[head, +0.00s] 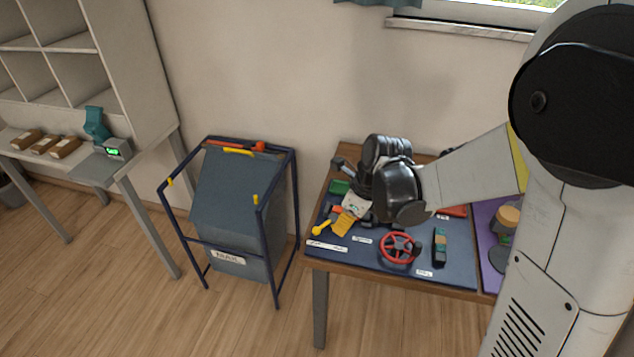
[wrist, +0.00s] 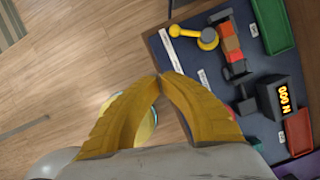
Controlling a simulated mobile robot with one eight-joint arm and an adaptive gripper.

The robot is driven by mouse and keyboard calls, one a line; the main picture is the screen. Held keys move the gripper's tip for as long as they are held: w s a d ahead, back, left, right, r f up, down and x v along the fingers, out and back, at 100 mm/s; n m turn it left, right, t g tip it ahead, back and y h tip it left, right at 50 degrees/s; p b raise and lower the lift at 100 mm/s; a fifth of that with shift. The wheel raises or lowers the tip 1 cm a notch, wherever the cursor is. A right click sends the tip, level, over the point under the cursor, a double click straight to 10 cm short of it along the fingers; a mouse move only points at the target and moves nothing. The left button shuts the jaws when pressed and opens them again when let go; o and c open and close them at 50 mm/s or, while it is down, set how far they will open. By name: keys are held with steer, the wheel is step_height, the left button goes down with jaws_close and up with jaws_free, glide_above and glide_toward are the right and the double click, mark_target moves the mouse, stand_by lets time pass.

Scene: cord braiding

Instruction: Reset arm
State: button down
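My gripper (head: 339,232) has yellow fingers and hangs over the left part of the work table at the end of my arm. In the wrist view the two yellow fingertips (wrist: 160,77) meet, so it looks shut. A pale round thing (wrist: 147,127) with a teal rim shows through the gap between the fingers, past the table edge; I cannot tell whether it is touched by them. In the head view my arm hides part of the table behind it.
The table's dark mat (head: 320,257) bears a red handwheel (head: 399,247), a yellow-ended tool (head: 322,227), a green tray (head: 340,187) and a gauge with a lit display (wrist: 284,98). A blue-framed bin (head: 236,210) stands left. Shelves (head: 50,60) are far left. Floor between is clear.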

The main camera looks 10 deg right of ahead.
steer(key=s+d+r+n+t+h, duration=0.1)
steer(key=s+r+n, duration=0.5)
steer(key=n, duration=0.7)
steer(key=s+d+r+n+t+h, duration=0.1)
steer(key=s+r+n+t, duration=0.3)
steer(key=n, duration=0.9)
steer(key=s+r, duration=0.3)
steer(key=s, duration=0.2)
steer(key=shift+r+h, duration=0.3)
